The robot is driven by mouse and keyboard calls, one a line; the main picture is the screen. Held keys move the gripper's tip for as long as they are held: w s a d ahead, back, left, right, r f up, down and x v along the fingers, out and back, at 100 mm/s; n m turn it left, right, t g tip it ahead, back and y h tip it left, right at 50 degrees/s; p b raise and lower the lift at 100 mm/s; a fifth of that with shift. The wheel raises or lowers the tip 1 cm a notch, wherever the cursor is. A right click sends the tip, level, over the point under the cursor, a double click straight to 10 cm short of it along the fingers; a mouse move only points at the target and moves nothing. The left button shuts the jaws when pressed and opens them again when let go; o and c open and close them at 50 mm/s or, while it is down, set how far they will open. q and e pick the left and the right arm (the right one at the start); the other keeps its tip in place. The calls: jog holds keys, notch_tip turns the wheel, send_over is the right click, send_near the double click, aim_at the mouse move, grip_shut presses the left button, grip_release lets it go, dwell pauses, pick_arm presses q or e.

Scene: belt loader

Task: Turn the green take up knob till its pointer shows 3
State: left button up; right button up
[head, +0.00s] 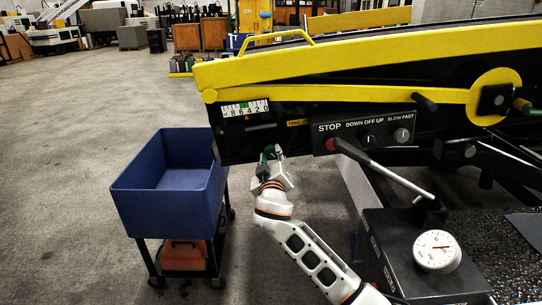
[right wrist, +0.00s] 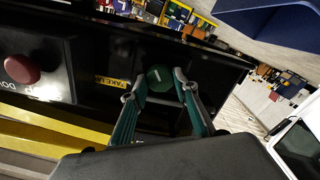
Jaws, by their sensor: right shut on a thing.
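The green take up knob (right wrist: 160,75) is on the black side panel of the loader, beside the yellow TAKE UP label (right wrist: 111,82). My right gripper (right wrist: 162,84) has its two fingers on either side of the knob, shut on it. A white line shows on the knob's face. In the head view my right gripper (head: 271,154) is at the panel's lower edge and largely hides the knob. A white scale (head: 245,108) numbered 8 to 0 with a green band sits above left; its pointer is too small to read surely. My left gripper is out of view.
A blue bin cart (head: 170,205) stands left. A white dial (head: 437,251) is at lower right.

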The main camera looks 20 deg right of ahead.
jog(key=n+p, duration=0.2)
jog(key=n, duration=0.2)
jog(key=shift+r, duration=0.1)
jog(key=n+p, duration=0.2)
jog(key=n, duration=0.2)
jog(key=shift+p, duration=0.35)
jog(key=shift+n, duration=0.4)
jog(key=shift+n+p, duration=0.55)
jog(key=shift+n, duration=0.25)
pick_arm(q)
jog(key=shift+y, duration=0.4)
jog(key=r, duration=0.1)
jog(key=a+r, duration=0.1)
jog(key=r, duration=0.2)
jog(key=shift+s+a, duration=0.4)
pick_arm(e)
jog(key=shift+n, duration=0.3)
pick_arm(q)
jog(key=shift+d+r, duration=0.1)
pick_arm(e)
jog(key=o, duration=1.1)
jog(key=shift+c, duration=0.2)
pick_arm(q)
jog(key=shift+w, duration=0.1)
